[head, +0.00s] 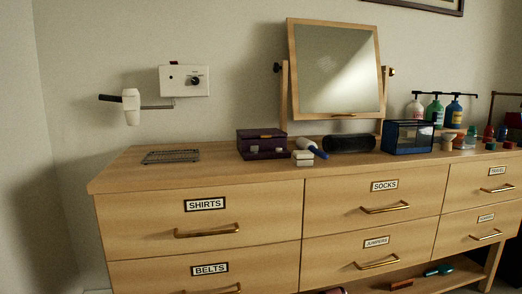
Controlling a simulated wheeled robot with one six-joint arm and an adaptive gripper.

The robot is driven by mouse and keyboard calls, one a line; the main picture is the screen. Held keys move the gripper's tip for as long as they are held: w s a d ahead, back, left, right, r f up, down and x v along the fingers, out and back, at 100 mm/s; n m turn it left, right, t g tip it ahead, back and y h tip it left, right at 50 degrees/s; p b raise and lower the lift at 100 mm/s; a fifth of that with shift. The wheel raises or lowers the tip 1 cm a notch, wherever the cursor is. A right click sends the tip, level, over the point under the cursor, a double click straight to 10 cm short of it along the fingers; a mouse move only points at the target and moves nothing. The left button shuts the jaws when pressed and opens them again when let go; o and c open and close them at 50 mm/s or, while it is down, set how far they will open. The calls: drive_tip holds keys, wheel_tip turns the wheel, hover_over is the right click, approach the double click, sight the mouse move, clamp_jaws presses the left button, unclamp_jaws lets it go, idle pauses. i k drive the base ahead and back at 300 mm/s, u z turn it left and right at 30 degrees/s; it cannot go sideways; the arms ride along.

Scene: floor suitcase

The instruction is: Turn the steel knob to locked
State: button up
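No knob that I can clearly tell to be steel shows in the head view. A white wall box (171,84) carries a dark round knob (194,81); its setting is too small to read. The tilting mirror (334,70) on the dresser has a dark knob (277,68) on its left post and a brass-coloured knob (391,72) on its right post. No "locked" marking is readable. My gripper is not in view.
A wooden dresser (140,164) with labelled drawers stands against the wall. On top are a wire rack (171,156), a purple box (261,140), a black cylinder (349,143), a blue-based glass case (408,137) and pump bottles (434,111). A white hair dryer (131,106) hangs left.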

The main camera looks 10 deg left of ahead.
sight(253, 149)
drive_tip(key=k, duration=0.6)
drive_tip(key=u, duration=0.8)
drive_tip(key=i, duration=0.6)
drive_tip(key=u, duration=0.6)
drive_tip(key=i, duration=0.7)
drive_tip(key=z, duration=0.75)
drive_tip(key=i, duration=0.55)
drive_tip(key=z, duration=0.6)
